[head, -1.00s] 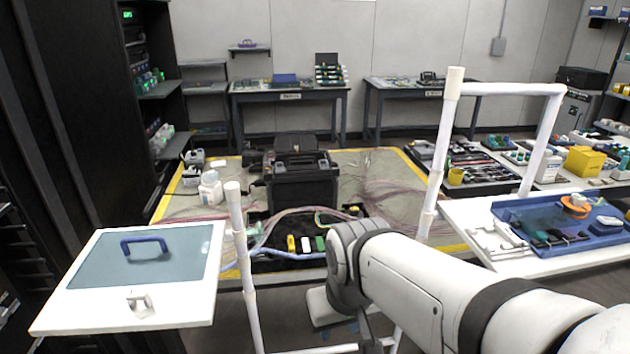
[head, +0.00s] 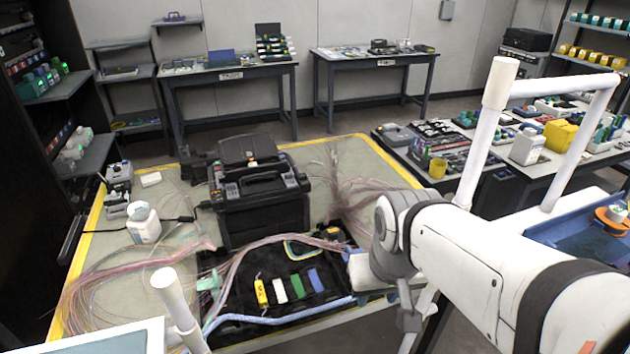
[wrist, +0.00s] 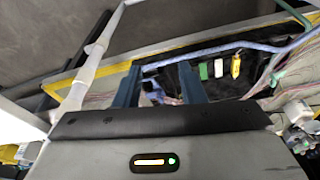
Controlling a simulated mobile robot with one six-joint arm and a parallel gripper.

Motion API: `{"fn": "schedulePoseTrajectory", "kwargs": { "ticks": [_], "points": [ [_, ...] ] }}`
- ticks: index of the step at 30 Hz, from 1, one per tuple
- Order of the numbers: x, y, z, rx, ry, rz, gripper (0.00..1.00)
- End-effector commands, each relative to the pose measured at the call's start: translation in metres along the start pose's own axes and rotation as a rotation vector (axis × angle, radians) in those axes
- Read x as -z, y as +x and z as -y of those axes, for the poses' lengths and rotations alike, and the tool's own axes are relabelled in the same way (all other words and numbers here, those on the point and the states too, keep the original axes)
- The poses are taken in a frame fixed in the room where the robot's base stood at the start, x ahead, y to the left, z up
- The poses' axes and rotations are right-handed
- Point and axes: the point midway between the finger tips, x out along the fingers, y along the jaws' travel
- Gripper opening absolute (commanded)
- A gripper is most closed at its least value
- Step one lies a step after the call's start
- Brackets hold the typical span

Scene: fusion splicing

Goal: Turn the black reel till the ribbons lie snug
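A small dark round thing with a yellow spot, which looks like the black reel (head: 335,233), sits at the far right corner of the black mat (head: 322,300) in the head view. Pink and pale ribbons (head: 262,243) arc across the mat toward it. Whether they lie slack or snug is hard to tell. My gripper (wrist: 158,90) is open in the wrist view, its two blue fingers apart over the mat's edge. A small black item (wrist: 152,88) shows between them, too unclear to name. In the head view my arm hides most of the gripper.
A black splicer case (head: 258,200) stands behind the mat. Yellow (head: 261,291), white (head: 279,290), green (head: 296,286) and blue (head: 315,281) pieces lie on the mat. A white tubular frame (head: 485,130) rises at the right.

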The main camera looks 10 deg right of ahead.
Motion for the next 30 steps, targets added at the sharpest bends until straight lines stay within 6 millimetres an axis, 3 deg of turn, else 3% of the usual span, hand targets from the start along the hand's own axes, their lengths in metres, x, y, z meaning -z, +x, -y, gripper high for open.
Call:
{"fn": "schedulePoseTrajectory", "kwargs": {
  "ticks": [4, 8, 11, 20, 30],
  "points": [
    [0.0, 0.0, 0.0, 0.0, 0.0, 0.0, 0.36],
    [0.004, -0.001, 0.0, 0.0, -0.007, 0.003, 0.47],
    [0.018, -0.004, 0.0, 0.0, -0.03, 0.012, 0.54],
    [0.111, -0.006, -0.01, 0.009, -0.212, 0.064, 0.54],
    [0.217, 0.036, -0.008, 0.03, -0.438, 0.125, 0.54]
  ]
}}
